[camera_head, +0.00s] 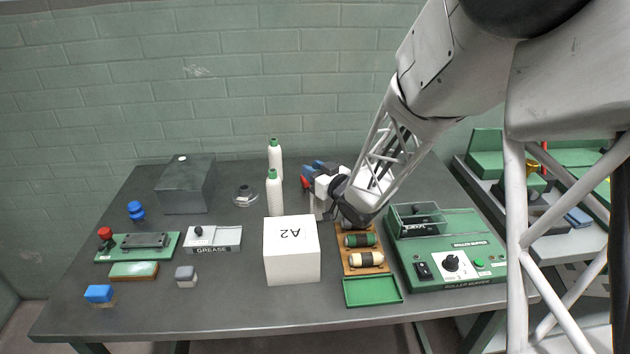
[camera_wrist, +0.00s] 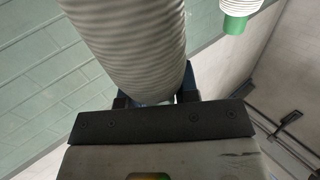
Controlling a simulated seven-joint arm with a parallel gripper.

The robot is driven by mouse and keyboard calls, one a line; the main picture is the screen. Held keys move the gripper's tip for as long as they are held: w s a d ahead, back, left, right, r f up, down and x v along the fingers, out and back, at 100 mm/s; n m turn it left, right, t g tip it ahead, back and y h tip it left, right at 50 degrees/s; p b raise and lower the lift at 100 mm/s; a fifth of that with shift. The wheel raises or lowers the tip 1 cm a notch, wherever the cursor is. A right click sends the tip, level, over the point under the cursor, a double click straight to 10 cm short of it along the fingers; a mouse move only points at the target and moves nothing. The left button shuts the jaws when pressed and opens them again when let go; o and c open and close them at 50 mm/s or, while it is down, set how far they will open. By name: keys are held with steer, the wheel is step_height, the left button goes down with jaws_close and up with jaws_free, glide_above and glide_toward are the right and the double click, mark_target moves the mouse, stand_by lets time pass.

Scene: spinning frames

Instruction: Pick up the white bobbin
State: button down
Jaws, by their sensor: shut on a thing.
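A white ribbed bobbin (camera_wrist: 130,45) fills the upper middle of the wrist view, and its lower end sits between the fingers of my gripper (camera_wrist: 155,100). My gripper is shut on it. In the head view my gripper (camera_head: 318,183) is above the back middle of the table, and a pale piece (camera_head: 318,206) shows just below it; most of the held bobbin is hidden there. Two other white bobbins with green tips, a rear one (camera_head: 275,158) and a front one (camera_head: 274,194), stand upright to the left. One green-ended white bobbin (camera_wrist: 236,12) also shows in the wrist view.
A white box marked A2 (camera_head: 291,262) stands in front of the gripper. A wooden rack (camera_head: 352,262) with rollers, a green tray (camera_head: 373,291) and a green roller machine (camera_head: 450,235) are to the right.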

steer(key=shift+r, duration=1.7)
steer(key=s+d+r, duration=0.1)
steer(key=s+d, duration=0.1)
steer(key=s, duration=1.3)
steer(key=shift+s+d+r, duration=0.2)
steer(key=shift+s+r, duration=0.05)
steer(key=shift+s, duration=0.15)
steer(key=shift+r, duration=0.1)
